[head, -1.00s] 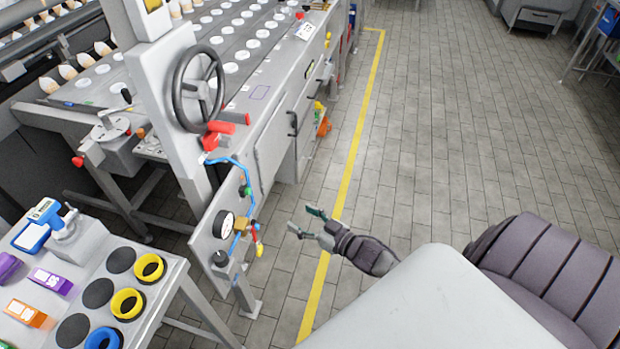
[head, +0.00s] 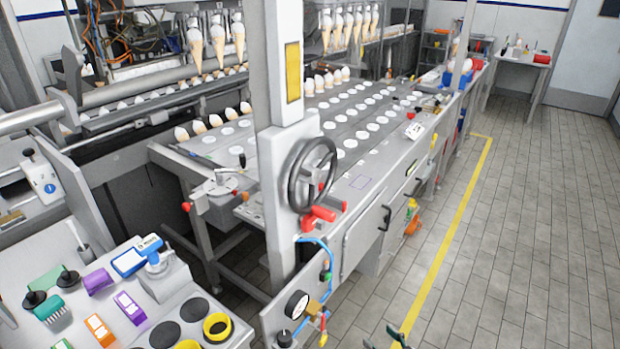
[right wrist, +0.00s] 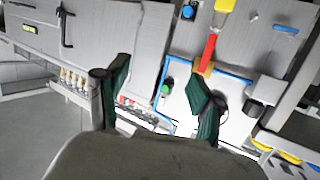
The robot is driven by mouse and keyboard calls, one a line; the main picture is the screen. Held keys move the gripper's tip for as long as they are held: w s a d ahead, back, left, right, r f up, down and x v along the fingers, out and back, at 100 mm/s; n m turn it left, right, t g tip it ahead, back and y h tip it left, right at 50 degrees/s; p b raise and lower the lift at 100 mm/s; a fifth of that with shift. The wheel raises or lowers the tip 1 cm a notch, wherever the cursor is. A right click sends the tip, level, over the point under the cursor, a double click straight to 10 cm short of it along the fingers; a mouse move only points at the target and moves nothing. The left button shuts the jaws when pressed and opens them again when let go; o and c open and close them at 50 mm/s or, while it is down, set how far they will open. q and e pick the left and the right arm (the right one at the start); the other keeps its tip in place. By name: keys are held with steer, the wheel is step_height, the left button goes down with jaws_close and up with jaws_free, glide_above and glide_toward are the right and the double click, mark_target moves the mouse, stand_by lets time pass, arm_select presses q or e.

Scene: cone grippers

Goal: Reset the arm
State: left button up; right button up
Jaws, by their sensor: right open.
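My right gripper (right wrist: 160,95) shows in the right wrist view with its two green-padded fingers spread apart and nothing between them. In the head view only the tips of the right gripper (head: 390,338) show at the bottom edge, right of the machine's gauge panel. In the right wrist view the fingers are in front of the machine's side, with a blue hose (right wrist: 180,72) and a red handle (right wrist: 208,48) beyond them. I cannot tell whether a finger touches the machine. My left gripper is not in view.
The ice cream cone machine (head: 360,125) with its handwheel (head: 312,172) fills the middle. A bench (head: 235,338) with coloured items and yellow rings (head: 217,327) stands at the lower left. Open tiled floor (head: 530,220) lies right of the yellow line (head: 447,245).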

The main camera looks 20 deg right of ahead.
steer(key=s+a+f+g+h, duration=0.1)
steer(key=s+f+g+h, duration=0.15)
steer(key=s+f, duration=0.65)
steer(key=s+f+g+h, duration=0.1)
steer(key=s+f+g, duration=0.3)
steer(key=s+f, duration=0.55)
steer(key=s+a+f+g, duration=0.3)
steer(key=s+f, duration=0.2)
steer(key=s, duration=0.5)
steer(key=s+a+f+g, duration=0.4)
steer(key=s+f, duration=0.2)
steer(key=s, duration=0.4)
steer(key=shift+s+f, duration=0.3)
